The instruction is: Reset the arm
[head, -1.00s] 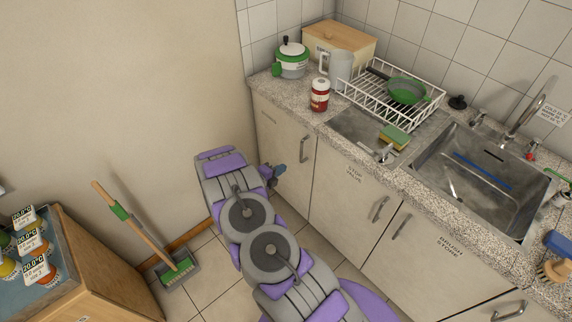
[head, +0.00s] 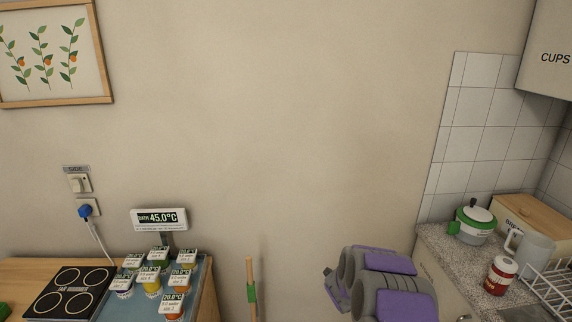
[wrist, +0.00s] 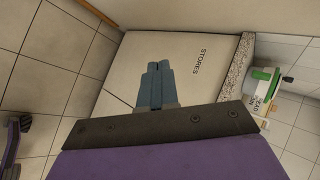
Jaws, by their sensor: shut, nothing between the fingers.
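My gripper (wrist: 157,78) shows in the wrist view as two blue-grey fingers pressed together, with nothing between them. Behind it is a pale cupboard door marked STORES (wrist: 187,72). In the head view my grey and purple arm is folded at the bottom, right of centre, in front of the bare wall. The gripper itself is hidden in the head view.
The granite counter (head: 465,262) at the right holds a white and green pot (head: 474,224), a red jar (head: 501,275), a jug (head: 530,250) and a dish rack (head: 553,283). At left a wooden bench holds a hob (head: 70,292) and several labelled bottles. A broom handle (head: 251,290) stands between.

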